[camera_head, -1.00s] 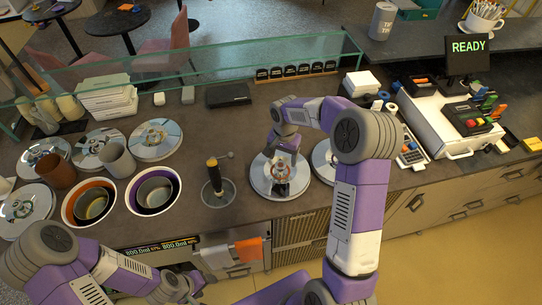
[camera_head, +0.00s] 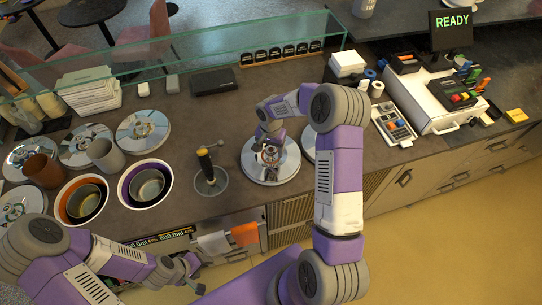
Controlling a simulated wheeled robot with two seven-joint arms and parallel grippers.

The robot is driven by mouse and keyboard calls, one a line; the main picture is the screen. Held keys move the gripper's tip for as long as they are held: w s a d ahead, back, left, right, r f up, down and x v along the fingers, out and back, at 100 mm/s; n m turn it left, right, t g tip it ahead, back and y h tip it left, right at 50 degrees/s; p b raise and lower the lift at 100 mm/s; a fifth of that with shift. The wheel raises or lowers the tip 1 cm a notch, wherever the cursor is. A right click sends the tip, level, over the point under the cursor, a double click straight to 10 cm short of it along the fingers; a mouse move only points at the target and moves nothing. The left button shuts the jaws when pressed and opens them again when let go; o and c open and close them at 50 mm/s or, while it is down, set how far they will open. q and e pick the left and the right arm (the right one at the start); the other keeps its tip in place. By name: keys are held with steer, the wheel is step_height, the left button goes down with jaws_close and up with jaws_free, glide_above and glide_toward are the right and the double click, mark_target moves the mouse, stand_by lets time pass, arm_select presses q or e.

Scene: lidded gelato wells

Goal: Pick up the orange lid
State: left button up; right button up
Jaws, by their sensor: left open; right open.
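A round silver lid (camera_head: 285,172) with an orange-looking ring handle sits flat on the counter near the middle. My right gripper (camera_head: 270,150) is open, pointing down right over its handle and hiding part of it. I cannot tell whether the fingers touch the handle. My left gripper (camera_head: 193,272) is open and empty, low in front of the counter's front edge.
Several other silver lids lie at the left, one of them (camera_head: 142,130) at the back. Two open wells, one orange-rimmed (camera_head: 62,207) and one purple-rimmed (camera_head: 124,190), are in front. A scoop stand (camera_head: 212,184) is left of the middle lid. A cash drawer (camera_head: 425,105) stands at right.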

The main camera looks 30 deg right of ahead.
jaws_close()
steer(key=shift+w+r, duration=0.1)
steer(key=shift+r, duration=0.05)
